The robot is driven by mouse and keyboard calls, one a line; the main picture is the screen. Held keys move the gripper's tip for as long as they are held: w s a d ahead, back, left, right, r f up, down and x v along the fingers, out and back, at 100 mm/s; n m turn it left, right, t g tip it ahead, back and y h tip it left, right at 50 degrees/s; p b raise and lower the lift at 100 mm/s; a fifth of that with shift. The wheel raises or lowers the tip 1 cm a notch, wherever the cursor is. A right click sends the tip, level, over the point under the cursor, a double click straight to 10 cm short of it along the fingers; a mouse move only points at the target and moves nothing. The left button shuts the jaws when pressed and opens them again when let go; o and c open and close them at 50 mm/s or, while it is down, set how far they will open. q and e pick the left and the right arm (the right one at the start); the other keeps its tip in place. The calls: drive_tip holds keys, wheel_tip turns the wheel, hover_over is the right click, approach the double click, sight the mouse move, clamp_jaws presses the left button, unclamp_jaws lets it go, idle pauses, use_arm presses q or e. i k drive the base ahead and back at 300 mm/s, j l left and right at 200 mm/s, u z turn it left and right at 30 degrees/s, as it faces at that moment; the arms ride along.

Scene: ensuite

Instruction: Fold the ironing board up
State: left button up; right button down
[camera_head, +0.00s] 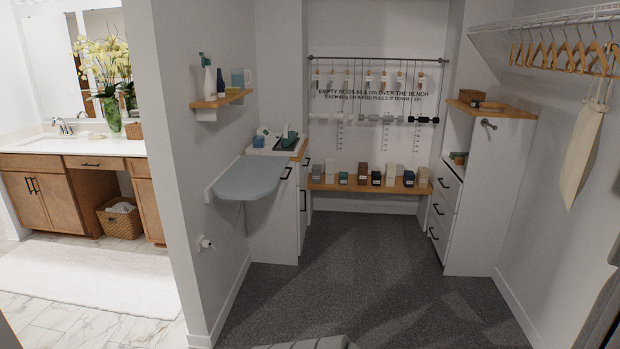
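The ironing board (248,178) is a grey-blue padded board with a rounded front end. It lies flat and level, sticking out from the grey side wall at about counter height. A pale mounting strip (208,191) runs along its wall edge. The board's far end reaches close to the white cabinet with the tray on top. Neither of my grippers shows in the head view.
A wall shelf (222,98) with bottles and a cup is above the board. A white tray (262,151) with items sits behind it. A wall outlet with a plug (204,243) is below. Drawers (447,206) stand right. The dark carpet (360,275) is mostly clear.

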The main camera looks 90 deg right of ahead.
sight(251, 177)
drive_tip(key=l+z, duration=0.15)
drive_tip(key=z, duration=2.45)
drive_tip(key=i+l, duration=0.1)
drive_tip(key=i, duration=0.55)
drive_tip(key=i+l, duration=0.1)
drive_tip(key=i, duration=0.6)
drive_tip(key=i+l+u, duration=0.1)
drive_tip(key=i, duration=0.55)
